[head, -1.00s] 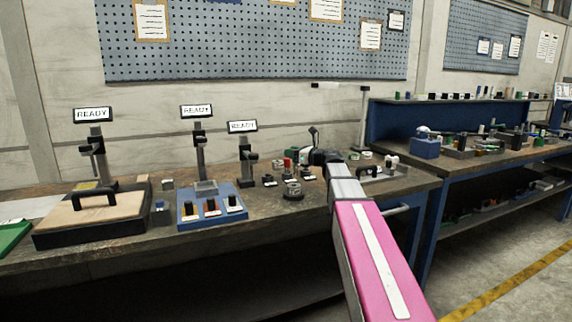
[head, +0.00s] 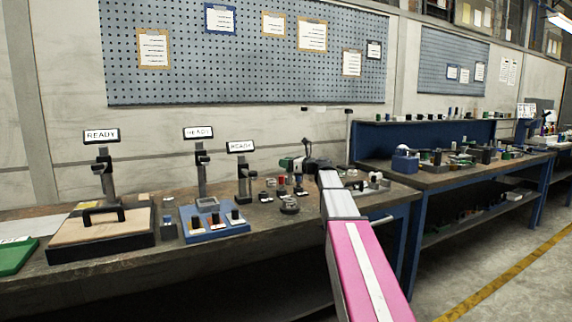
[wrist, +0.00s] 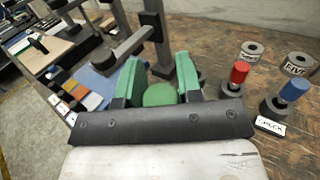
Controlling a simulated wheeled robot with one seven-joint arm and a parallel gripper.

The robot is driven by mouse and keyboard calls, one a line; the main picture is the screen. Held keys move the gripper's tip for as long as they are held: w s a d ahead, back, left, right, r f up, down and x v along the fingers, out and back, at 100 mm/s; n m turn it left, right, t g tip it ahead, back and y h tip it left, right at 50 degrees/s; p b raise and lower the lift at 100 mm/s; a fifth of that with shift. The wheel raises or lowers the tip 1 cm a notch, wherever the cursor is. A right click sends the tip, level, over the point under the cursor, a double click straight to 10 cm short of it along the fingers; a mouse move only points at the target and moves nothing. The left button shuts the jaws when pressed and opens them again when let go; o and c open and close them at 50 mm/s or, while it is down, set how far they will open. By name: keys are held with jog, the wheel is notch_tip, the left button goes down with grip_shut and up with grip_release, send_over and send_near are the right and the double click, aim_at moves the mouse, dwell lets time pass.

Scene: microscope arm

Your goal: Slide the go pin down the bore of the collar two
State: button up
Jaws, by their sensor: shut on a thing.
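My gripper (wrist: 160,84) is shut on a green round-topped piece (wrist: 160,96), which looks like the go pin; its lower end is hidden. In the head view my gripper (head: 292,163) is small and hangs above the bench. In the wrist view, a grey ring-shaped collar (wrist: 298,64) marked FIVE and another grey collar (wrist: 252,50) with an unclear label stand at the right. A grey collar-like piece on a dark round base (head: 289,204) stands on the bench in the head view. I cannot tell which collar is two.
A red-topped pin (wrist: 238,74) and a blue-topped pin (wrist: 292,92) stand in dark holders by a CHECK label (wrist: 270,126).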

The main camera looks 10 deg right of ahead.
jog(key=shift+f, duration=2.8)
jog(key=shift+f, duration=2.8)
jog(key=o, duration=1.1)
jog(key=v, duration=1)
jog(key=shift+s+d, duration=0.25)
jog(key=shift+s, duration=0.05)
